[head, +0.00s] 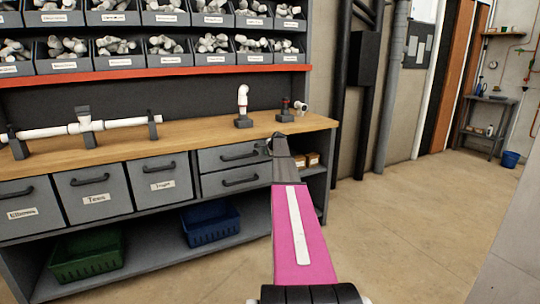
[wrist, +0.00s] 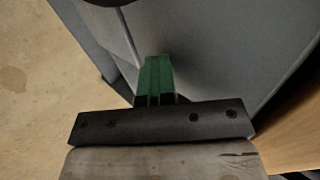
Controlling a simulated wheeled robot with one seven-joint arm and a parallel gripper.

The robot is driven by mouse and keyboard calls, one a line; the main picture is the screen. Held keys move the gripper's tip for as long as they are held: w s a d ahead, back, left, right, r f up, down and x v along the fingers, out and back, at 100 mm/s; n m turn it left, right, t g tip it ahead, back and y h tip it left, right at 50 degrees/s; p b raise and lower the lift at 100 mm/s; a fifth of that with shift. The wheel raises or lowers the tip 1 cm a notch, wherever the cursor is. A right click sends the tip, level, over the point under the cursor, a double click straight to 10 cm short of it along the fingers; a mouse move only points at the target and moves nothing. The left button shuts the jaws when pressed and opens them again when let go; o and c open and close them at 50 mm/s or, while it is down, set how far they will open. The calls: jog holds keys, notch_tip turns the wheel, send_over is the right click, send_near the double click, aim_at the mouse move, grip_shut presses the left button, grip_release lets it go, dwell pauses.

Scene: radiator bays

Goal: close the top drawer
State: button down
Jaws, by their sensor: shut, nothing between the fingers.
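The top drawer (head: 222,160) is the grey upper one of a stacked pair under the wooden bench top, with a dark bar handle (head: 240,156). How far it stands out is hard to tell; its right end is partly hidden by my arm. My gripper (head: 268,146) is at the right end of this drawer front, just below the bench edge. In the wrist view its green fingers (wrist: 158,68) are together and empty, in front of a grey panel (wrist: 215,50). Whether they touch it is unclear.
A lower drawer (head: 238,180) sits directly beneath. Three labelled drawers are to the left, including one marked Tees (head: 95,190). The bench top (head: 190,131) carries white pipe and fittings. Green (head: 88,256) and blue (head: 211,224) bins sit on the shelf below. Floor at right (head: 420,220) is clear.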

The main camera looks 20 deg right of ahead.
jog(key=shift+w, duration=0.45)
jog(key=s+f+v, duration=0.2)
jog(key=v, duration=1.2)
jog(key=s+a+f+n+g, duration=0.25)
jog(key=s+a+f, duration=0.35)
jog(key=a, duration=0.3)
jog(key=s+a+f+n+g+y, duration=0.1)
jog(key=s+a+f+n, duration=0.3)
jog(key=a, duration=0.5)
jog(key=s+a+f+n+g, duration=0.1)
jog(key=s+a+f+n, duration=0.1)
jog(key=s+a+f, duration=0.55)
jog(key=s+a+f+n+g, duration=0.2)
jog(key=s+a+f+n, duration=0.2)
jog(key=s+a, duration=0.4)
jog(key=s+a+f+n+g+h, duration=0.1)
jog(key=s+a+f+n+g, duration=0.2)
jog(key=s+a, duration=0.6)
jog(key=s+f+n, duration=0.1)
jog(key=s+n, duration=0.1)
jog(key=s, duration=0.6)
jog(key=shift+f, duration=0.15)
jog(key=shift+s, duration=0.1)
